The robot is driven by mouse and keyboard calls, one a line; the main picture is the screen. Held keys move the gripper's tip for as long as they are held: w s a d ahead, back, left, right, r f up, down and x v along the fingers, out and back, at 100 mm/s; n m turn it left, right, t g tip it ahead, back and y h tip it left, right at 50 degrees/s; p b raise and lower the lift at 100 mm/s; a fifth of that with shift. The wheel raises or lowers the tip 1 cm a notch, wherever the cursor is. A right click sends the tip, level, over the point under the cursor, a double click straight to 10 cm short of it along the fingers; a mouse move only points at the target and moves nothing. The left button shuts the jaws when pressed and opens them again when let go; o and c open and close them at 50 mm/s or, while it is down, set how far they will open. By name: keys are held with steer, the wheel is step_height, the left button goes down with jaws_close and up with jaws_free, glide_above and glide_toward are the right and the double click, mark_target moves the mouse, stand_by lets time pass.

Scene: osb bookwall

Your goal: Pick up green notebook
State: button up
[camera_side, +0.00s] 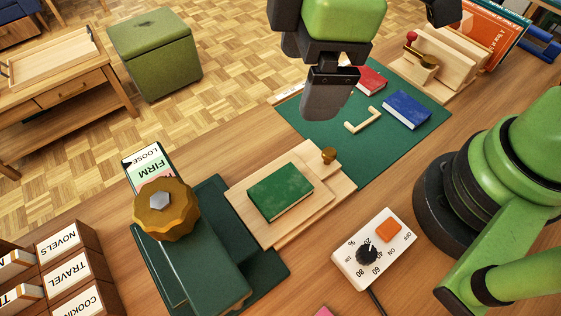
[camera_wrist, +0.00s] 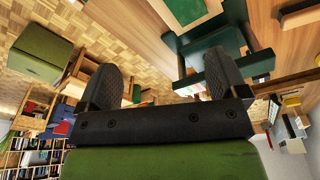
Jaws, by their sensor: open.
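The green notebook (camera_side: 280,191) lies flat on a pale wooden board (camera_side: 243,204) in the middle of the side view. A green rectangle on pale wood at the top edge of the wrist view looks like the same notebook (camera_wrist: 187,9). My gripper (camera_side: 324,110) hangs above the workbench, up and to the right of the notebook in the side view, clear of it. In the wrist view my gripper (camera_wrist: 164,76) shows two dark fingers spread wide with nothing between them.
A dark green press with a brown knob (camera_side: 166,209) stands left of the board. A small wooden knob (camera_side: 328,155) rises at the board's corner. A green mat (camera_side: 345,152) holds a red book (camera_side: 370,79) and blue book (camera_side: 406,109). A white control box (camera_side: 374,249) sits in front.

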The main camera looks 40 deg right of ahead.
mark_target(281, 189)
steer(key=a+f+n, duration=0.1)
steer(key=f, duration=0.2)
steer(key=s+a+f+n+h, duration=0.1)
steer(key=a+f+n, duration=0.1)
steer(key=f, duration=0.2)
steer(key=s+a+f+n+g, duration=0.1)
steer(key=a+f+n, duration=0.1)
steer(key=f, duration=0.2)
steer(key=shift+s, duration=0.25)
steer(key=shift+w+f, duration=0.2)
steer(key=shift+f, duration=1.4)
steer(key=shift+w+f, duration=0.15)
steer(key=shift+f, duration=1.4)
steer(key=shift+c, duration=0.4)
steer(key=c, duration=0.9)
